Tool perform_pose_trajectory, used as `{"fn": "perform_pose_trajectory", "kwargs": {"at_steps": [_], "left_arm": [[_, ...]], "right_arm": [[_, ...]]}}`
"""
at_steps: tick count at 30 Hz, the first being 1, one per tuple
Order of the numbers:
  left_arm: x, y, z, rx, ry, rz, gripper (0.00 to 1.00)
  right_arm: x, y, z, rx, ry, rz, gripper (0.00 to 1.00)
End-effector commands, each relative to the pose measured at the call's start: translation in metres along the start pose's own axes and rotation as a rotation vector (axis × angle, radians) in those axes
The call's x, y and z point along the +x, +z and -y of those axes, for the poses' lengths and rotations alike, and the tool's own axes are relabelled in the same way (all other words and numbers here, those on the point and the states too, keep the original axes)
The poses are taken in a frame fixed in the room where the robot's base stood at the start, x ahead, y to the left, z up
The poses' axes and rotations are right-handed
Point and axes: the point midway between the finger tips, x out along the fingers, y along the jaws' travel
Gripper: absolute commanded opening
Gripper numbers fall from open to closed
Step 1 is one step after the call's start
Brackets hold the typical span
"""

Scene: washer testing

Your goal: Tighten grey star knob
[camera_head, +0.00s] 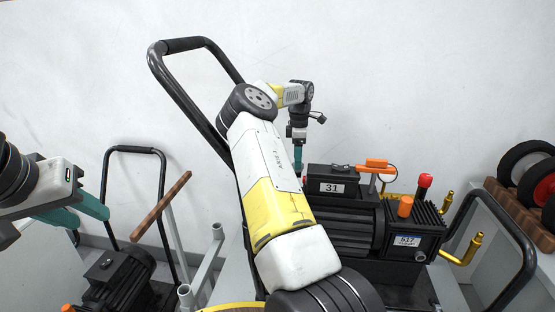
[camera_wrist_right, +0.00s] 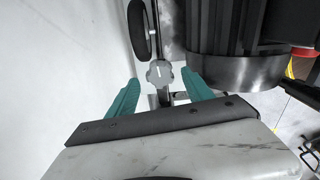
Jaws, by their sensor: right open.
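The grey star knob (camera_wrist_right: 159,73) shows in the right wrist view, just beyond and between the two teal fingertips of my right gripper (camera_wrist_right: 162,84). Those fingers are apart, with a finger on each side of the knob, and nothing is gripped. I cannot tell how deep the knob sits between them. In the head view my right gripper (camera_head: 298,160) points down behind the pump labelled 31, and the knob is hidden there. My left gripper (camera_head: 88,214) is at the left edge, with its teal fingers apart and empty.
The black pump (camera_head: 345,215) with an orange cap and a red cap stands right of my right arm. A black cart handle (camera_head: 190,100) rises behind the arm. Another machine (camera_head: 120,280) stands lower left. Wheels (camera_head: 530,170) sit at the far right. The white wall is behind.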

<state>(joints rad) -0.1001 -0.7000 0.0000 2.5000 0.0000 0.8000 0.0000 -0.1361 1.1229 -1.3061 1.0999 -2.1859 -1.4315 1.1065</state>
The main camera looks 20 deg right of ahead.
Motion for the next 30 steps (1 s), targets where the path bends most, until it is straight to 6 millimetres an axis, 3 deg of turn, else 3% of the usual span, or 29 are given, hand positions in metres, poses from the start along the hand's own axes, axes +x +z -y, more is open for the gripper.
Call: {"fn": "perform_pose_trajectory", "kwargs": {"at_steps": [3,9,23,26,30], "left_arm": [[0.0,0.0,0.0,0.0,0.0,0.0,0.36],[0.0,0.0,0.0,0.0,0.0,0.0,0.36],[0.0,0.0,0.0,0.0,0.0,0.0,0.36],[0.0,0.0,0.0,0.0,0.0,0.0,0.36],[0.0,0.0,0.0,0.0,0.0,0.0,0.36]], "right_arm": [[-0.023,0.0,-0.001,-0.002,0.004,0.001,0.6],[-0.051,0.0,0.0,0.0,0.002,0.0,0.6],[-0.061,0.0,-0.001,0.0,0.009,-0.008,0.6],[-0.07,-0.005,-0.01,0.0,0.077,-0.079,0.6],[-0.114,-0.024,-0.041,0.023,0.328,-0.313,0.6]]}}
